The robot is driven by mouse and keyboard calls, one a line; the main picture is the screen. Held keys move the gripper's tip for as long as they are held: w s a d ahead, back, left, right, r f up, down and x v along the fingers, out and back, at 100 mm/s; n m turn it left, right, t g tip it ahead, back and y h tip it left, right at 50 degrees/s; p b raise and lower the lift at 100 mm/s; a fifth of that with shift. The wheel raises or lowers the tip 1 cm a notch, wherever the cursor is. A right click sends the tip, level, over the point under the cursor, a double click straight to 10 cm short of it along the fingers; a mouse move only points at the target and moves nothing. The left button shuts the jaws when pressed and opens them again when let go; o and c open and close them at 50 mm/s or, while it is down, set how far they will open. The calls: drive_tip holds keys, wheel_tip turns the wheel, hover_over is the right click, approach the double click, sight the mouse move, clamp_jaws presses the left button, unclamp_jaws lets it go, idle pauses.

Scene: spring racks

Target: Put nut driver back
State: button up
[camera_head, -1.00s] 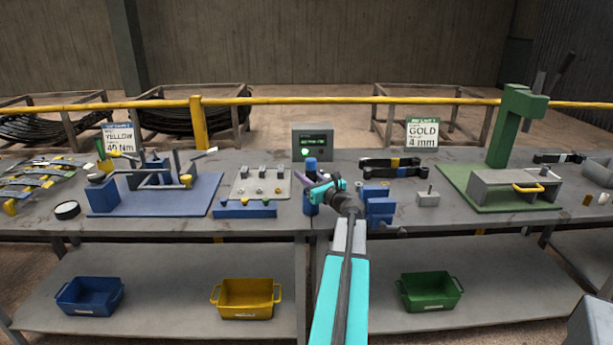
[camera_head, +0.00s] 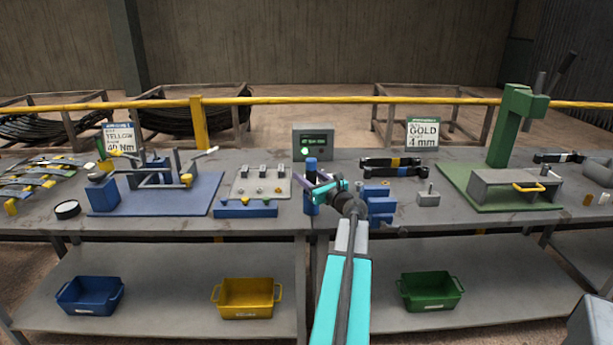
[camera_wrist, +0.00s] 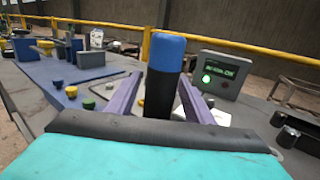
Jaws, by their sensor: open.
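The nut driver appears to be the upright cylinder with a blue top and dark body (camera_head: 311,165) near the middle of the bench; it also shows in the wrist view (camera_wrist: 165,62). My gripper (camera_head: 308,181) is open at the cylinder, with one purple finger on either side of it in the wrist view (camera_wrist: 160,88). I cannot tell whether the fingers touch it. The cylinder's lower end is hidden behind my gripper in the wrist view; in the head view a blue lower part shows beneath my gripper.
A display box (camera_head: 313,142) stands behind the cylinder. A blue strip with coloured knobs (camera_head: 246,209) and a pale panel (camera_head: 246,188) lie to its left. Blue blocks (camera_head: 381,206) stand to its right. A green press (camera_head: 509,135) stands farther right. Bins sit on the lower shelf.

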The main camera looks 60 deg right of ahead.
drive_tip(key=b+v, duration=0.2)
drive_tip(key=v, duration=0.9)
idle(0.7)
